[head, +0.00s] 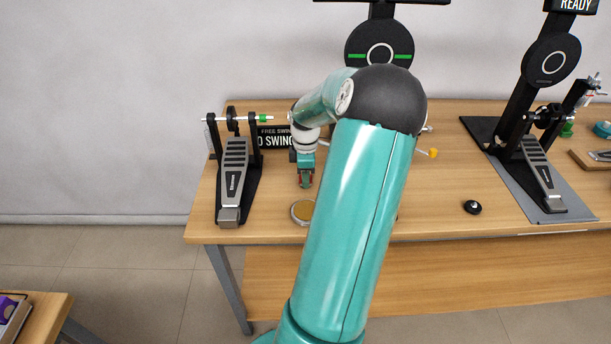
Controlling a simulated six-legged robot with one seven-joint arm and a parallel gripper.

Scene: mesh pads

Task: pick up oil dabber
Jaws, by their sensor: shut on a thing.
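My gripper (305,184) points down over the left part of the wooden table, just right of the left foot pedal. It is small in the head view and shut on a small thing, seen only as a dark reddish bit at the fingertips. I take this to be the oil dabber, though its shape is mostly hidden by the fingers. A round tin with a gold top (302,211) sits on the table just below the gripper in the picture, partly behind my arm.
A left foot pedal (236,170) and a black sign (275,138) stand near the gripper. A right pedal (541,170) stands on a grey mat (545,213). A small black round object (472,207) lies near the front edge. My arm hides the table's middle.

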